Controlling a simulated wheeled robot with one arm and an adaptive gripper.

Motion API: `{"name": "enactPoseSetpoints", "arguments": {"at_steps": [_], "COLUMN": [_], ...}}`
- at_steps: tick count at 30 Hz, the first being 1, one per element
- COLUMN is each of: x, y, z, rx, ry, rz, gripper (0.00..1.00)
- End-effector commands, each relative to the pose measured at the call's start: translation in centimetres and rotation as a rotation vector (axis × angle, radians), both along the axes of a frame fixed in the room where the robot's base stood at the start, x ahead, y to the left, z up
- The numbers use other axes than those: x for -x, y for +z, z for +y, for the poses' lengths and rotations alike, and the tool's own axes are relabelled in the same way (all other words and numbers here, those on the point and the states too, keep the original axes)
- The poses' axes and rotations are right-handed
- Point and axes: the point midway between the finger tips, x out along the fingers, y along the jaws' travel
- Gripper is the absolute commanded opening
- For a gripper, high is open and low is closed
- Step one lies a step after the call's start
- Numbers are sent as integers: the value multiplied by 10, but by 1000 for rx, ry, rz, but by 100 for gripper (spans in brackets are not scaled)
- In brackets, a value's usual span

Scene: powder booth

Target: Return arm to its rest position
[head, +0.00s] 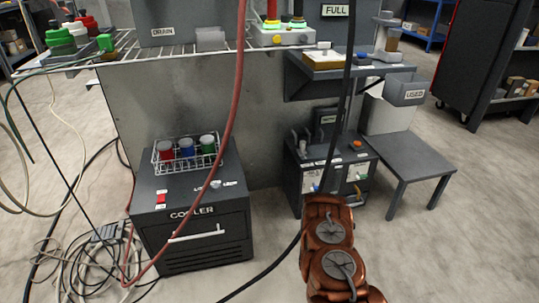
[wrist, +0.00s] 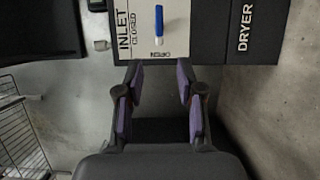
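My gripper (wrist: 161,80) is open in the wrist view. Its two purple-padded fingers stand apart with nothing between them. Past the fingertips is a dark box labelled DRYER (wrist: 246,52), with a white INLET panel (wrist: 178,27) marked CLOSED and OPEN. A blue lever (wrist: 159,22) stands upright on that panel. In the head view my copper-coloured arm (head: 328,250) rises from the bottom, right of centre, in front of a dark box with white panels (head: 310,182). My gripper does not show clearly there.
A dark cooler (head: 195,252) bears a wire rack (head: 158,170) with red, blue and green jars. A grey stool (head: 415,150) stands at right. A red hose (head: 232,110) and a black cable (head: 338,130) hang across the view. Coiled cables lie at lower left.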

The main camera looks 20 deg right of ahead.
Motion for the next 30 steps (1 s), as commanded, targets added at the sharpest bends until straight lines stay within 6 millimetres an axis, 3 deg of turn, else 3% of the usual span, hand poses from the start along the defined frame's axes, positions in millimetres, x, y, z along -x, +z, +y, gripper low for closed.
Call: {"name": "enactPoseSetpoints", "arguments": {"at_steps": [4, 8, 18, 30], "x": [-2, -14, -53, -59], "y": [5, 27, 117, 229], "z": [1, 8, 51, 115], "rx": [-11, -71, -371, -695], "ry": [2, 13, 53, 72], "rz": [1, 12, 96, 237], "gripper": [38, 38, 38, 38]}}
